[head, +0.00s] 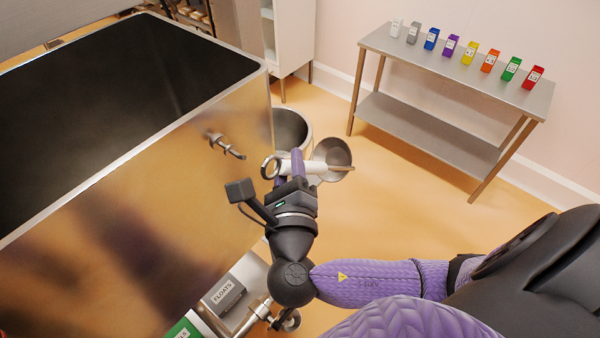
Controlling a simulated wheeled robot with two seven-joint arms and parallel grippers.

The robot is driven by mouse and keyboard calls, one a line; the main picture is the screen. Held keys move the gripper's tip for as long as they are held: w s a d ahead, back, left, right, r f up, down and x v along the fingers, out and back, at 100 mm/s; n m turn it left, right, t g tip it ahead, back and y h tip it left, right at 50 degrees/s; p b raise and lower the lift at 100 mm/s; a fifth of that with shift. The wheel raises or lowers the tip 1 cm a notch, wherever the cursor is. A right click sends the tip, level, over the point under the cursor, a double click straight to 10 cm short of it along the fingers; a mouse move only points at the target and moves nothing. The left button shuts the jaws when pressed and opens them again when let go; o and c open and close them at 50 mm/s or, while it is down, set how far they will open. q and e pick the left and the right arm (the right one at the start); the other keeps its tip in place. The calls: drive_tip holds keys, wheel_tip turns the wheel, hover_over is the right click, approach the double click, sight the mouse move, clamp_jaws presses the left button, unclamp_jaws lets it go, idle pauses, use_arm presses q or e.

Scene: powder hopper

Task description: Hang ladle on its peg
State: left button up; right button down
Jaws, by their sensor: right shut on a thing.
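My right gripper (291,164) is shut on the white handle of the ladle (333,156). The ladle lies roughly level, with its grey bowl to the right of the fingers and a dark ring at the handle's left end. The peg (228,146) sticks out from the shiny side wall of the hopper (150,160), up and left of the ring. In the picture a gap shows between ring and peg, and the ladle is apart from it. My left gripper is not in view.
A round bin (291,130) stands behind the ladle, partly hidden. A grey table (440,70) with several coloured packs stands at the back right. Below the hopper are a box labelled FLOATS (224,292) and a green box (184,328). Open floor lies right of the gripper.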

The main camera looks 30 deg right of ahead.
drive_tip(key=shift+w+a+f+b, duration=0.1)
drive_tip(key=shift+w+b, duration=0.15)
drive_tip(key=shift+w, duration=0.2)
drive_tip(key=shift+w+a+f+b, duration=0.1)
drive_tip(key=shift+w+b, duration=0.15)
drive_tip(key=shift+w, duration=0.15)
drive_tip(key=w, duration=0.1)
drive_tip(key=w+a+b, duration=0.1)
drive_tip(key=w, duration=0.2)
drive_tip(key=shift+w+a+f, duration=0.25)
drive_tip(key=shift+a+f, duration=0.1)
drive_tip(key=shift+a, duration=0.05)
drive_tip(key=shift+b, duration=0.3)
drive_tip(key=shift+c, duration=1.7)
unclamp_jaws()
drive_tip(key=shift+f, duration=0.1)
